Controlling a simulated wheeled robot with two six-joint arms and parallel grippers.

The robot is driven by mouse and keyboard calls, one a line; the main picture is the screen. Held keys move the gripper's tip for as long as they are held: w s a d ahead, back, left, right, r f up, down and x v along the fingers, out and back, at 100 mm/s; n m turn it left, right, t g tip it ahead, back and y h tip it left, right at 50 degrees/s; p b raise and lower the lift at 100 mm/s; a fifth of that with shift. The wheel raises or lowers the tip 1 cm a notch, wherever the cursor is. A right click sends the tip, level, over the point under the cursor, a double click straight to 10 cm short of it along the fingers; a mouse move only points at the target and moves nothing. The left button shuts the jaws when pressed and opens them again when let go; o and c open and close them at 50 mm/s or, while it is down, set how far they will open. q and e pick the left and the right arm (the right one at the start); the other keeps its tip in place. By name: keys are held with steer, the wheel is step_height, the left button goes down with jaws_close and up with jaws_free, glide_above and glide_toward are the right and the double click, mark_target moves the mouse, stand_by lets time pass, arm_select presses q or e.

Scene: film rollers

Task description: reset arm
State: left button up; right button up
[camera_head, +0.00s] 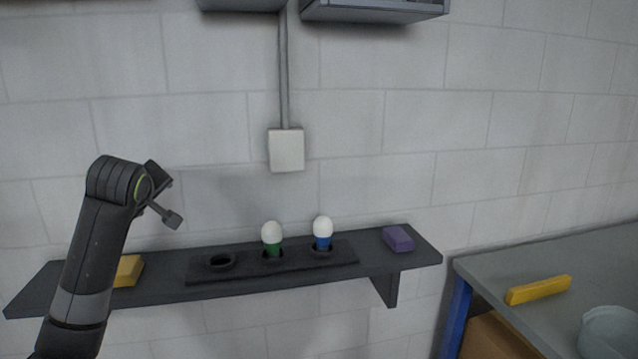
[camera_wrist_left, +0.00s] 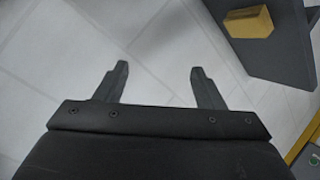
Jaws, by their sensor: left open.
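My left arm comes in from the left in the head view, bent at the top. Its gripper (camera_head: 166,199) is above the left part of the dark wall shelf (camera_head: 300,287), apart from it. My right gripper is not in view.
The shelf bears a holder (camera_head: 200,276) with one empty socket, a green-and-white roller (camera_head: 272,238) and a blue-and-white roller (camera_head: 323,232). A yellow block (camera_head: 128,270) and purple block (camera_head: 398,239) lie there. A table (camera_head: 500,268) with a yellow bar (camera_head: 538,290) and bowl (camera_head: 610,330) stands right.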

arm_select(q)
steer(key=s+d+f+m+g, duration=0.1)
steer(key=s+f+m, duration=0.1)
steer(key=s+f, duration=0.6)
steer(key=s+f+m+g+h, duration=0.1)
steer(key=s+f+m+g, duration=0.15)
steer(key=f, duration=1.05)
steer(key=s+d+f+m+g, duration=0.1)
steer(key=s+f+m, duration=0.1)
steer(key=s+f, duration=0.65)
steer(key=s+d+f+m+g, duration=0.15)
steer(key=s+f, duration=0.25)
steer(key=s, duration=0.5)
steer(key=s+a+f+m+g, duration=0.15)
steer(key=s+f, duration=0.25)
steer(key=s, duration=0.6)
steer(key=s+d+f+m+g, duration=0.1)
steer(key=s+d+f+m, duration=0.1)
steer(key=s+f, duration=0.5)
steer(key=s+a+f+h, duration=0.1)
steer(key=s+f, duration=0.1)
steer(key=f, duration=1)
steer(key=s+a+f, duration=0.1)
steer(key=f, duration=1.1)
steer(key=s+d+f+g, duration=0.1)
steer(key=s+f+g, duration=0.1)
steer(key=s+f, duration=1.2)
steer(key=shift+s+d+f+h, duration=0.15)
steer(key=shift+s+h, duration=0.15)
